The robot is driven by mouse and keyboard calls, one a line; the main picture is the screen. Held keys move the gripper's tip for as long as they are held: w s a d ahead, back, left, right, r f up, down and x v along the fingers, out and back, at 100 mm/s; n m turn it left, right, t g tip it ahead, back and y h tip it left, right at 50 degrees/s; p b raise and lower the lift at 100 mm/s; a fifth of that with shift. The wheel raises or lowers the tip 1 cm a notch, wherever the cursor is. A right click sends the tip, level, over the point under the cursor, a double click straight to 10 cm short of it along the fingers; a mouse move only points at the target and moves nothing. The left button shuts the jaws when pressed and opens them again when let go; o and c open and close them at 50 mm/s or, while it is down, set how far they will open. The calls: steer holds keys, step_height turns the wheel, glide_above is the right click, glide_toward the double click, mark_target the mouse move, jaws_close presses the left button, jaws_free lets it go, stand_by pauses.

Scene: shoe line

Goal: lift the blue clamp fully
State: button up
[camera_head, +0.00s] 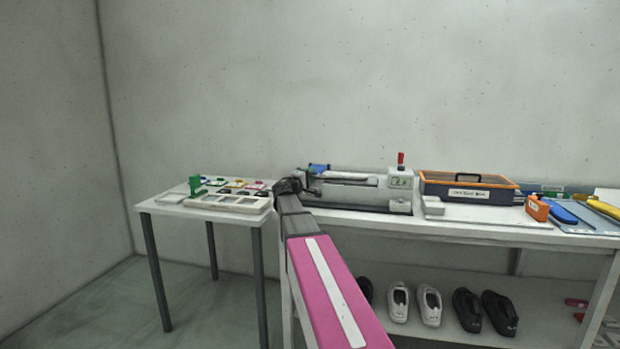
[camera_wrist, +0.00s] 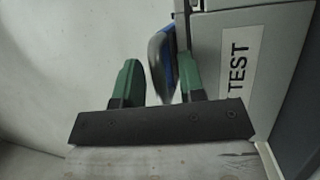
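The blue clamp (camera_head: 319,168) is a small blue part at the left end of the grey test machine (camera_head: 350,190) on the long bench. In the wrist view the blue clamp (camera_wrist: 162,62) stands between my two green fingers, close to the right finger and with a gap to the left one. My gripper (camera_wrist: 160,72) is open around it. In the head view my arm reaches to the left end of the machine and its dark wrist hides part of it; the fingertips are hard to make out there. The machine's grey side with the word TEST is right of the fingers.
A side table (camera_head: 170,209) with a compartment tray (camera_head: 230,203) and small coloured parts stands left. An orange-rimmed box (camera_head: 467,187) and a red-topped handle (camera_head: 400,158) are to the right. Shoes (camera_head: 430,305) sit on the lower shelf. The space above the machine is clear.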

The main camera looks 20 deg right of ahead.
jaws_close()
steer(key=shift+r, duration=0.15)
steer(key=shift+r+y, duration=0.3)
steer(key=shift+r, duration=0.25)
steer(key=w+d+r+n+g+y, duration=0.2)
steer(key=w+d+r+g+y, duration=0.3)
steer(key=r, duration=0.3)
steer(key=w+d+r+n+g+y, duration=0.2)
steer(key=w+r+g+y, duration=0.2)
steer(key=w+r, duration=0.3)
steer(key=w+d+r, duration=0.1)
steer(key=w+d, duration=0.4)
steer(key=w, duration=0.1)
steer(key=shift+d, duration=0.25)
steer(key=shift+w, duration=0.15)
